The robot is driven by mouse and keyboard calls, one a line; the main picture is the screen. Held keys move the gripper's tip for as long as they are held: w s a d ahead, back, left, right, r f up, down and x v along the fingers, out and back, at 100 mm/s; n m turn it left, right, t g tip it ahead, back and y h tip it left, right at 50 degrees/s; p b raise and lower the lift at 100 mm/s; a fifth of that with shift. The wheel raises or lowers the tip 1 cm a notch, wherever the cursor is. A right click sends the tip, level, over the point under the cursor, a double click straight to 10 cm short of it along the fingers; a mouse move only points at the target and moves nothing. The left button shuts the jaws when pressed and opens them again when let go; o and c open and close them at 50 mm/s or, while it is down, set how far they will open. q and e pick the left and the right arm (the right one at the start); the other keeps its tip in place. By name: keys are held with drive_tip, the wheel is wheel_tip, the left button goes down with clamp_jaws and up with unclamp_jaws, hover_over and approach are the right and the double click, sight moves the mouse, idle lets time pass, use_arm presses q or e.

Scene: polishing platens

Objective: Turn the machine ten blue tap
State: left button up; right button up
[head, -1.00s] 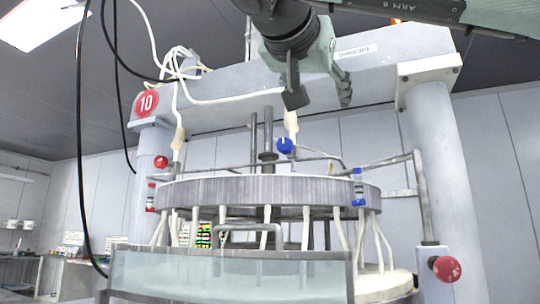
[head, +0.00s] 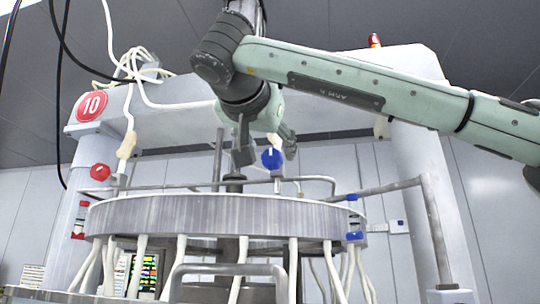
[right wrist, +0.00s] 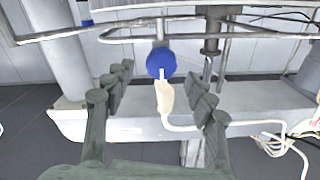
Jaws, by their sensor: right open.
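Machine ten bears a red round sign with the number 10 (head: 92,106). Its blue tap (head: 272,159) is a round knob on the pipework above the grey ribbed ring. In the right wrist view the blue tap (right wrist: 161,63) shows between the fingers, toward their tips, with a cream hose end (right wrist: 165,100) beside it. My right gripper (head: 266,150) is open and empty, reaching down from above at the tap. The right wrist view shows its two fingers (right wrist: 160,80) spread on either side of the tap, with gaps and no visible contact. My left gripper is not in view.
A red tap (head: 100,172) stands at the left, and another blue fitting (head: 354,236) is at the ring's right. Thin metal rails (head: 390,187) run around the tap. The ribbed ring (head: 220,214) lies below, with white hoses hanging under it. Black cables hang at the left.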

sight(272, 154)
drive_tip(key=shift+w+d+p, duration=0.2)
drive_tip(key=shift+w+d, duration=0.05)
drive_tip(key=shift+w, duration=0.9)
drive_tip(key=shift+w+d+p, duration=0.15)
drive_tip(key=shift+w+d, duration=0.05)
drive_tip(key=shift+w, duration=0.95)
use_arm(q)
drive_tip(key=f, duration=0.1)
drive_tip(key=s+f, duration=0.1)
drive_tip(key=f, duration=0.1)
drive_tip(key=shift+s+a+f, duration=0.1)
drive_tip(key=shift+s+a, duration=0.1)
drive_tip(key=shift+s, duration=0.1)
use_arm(e)
drive_tip(key=shift+c, duration=0.5)
drive_tip(key=c, duration=1.1)
